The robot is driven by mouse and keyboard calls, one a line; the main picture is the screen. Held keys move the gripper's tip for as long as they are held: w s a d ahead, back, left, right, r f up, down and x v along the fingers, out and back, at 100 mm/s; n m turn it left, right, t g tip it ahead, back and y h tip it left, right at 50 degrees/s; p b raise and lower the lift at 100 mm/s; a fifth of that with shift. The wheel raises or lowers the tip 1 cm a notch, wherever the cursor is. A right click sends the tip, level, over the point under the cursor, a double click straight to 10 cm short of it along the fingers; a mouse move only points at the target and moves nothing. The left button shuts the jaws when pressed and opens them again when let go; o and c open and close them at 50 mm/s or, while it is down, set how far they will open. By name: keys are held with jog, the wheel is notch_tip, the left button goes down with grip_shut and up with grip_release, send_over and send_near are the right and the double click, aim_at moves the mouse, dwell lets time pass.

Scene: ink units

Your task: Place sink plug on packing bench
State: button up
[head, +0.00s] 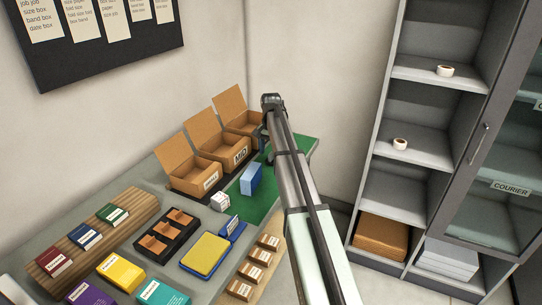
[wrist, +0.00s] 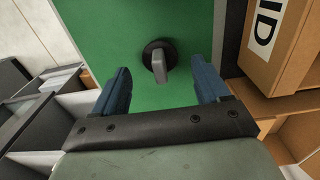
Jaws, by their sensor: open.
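The sink plug (wrist: 158,58), a dark round disc with a grey upright tab, rests on the green surface (wrist: 100,30) in the wrist view. My gripper (wrist: 164,76) is open, its two blue fingers apart on either side, just short of the plug; nothing is held. In the head view my arm hides the plug and my fingers. The bench (head: 152,176) runs along the wall, with the green mat (head: 265,195) at its far end, partly behind my arm.
Several open cardboard boxes (head: 197,178) line the bench's wall side. A blue box (head: 251,179), a small white cube (head: 220,201) and a yellow pad (head: 205,253) stand nearer. Shelves (head: 425,140) with two tape rolls stand right.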

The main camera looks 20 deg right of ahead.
aim_at(271, 153)
notch_tip(271, 153, up, 10)
jog(key=shift+f, duration=0.25)
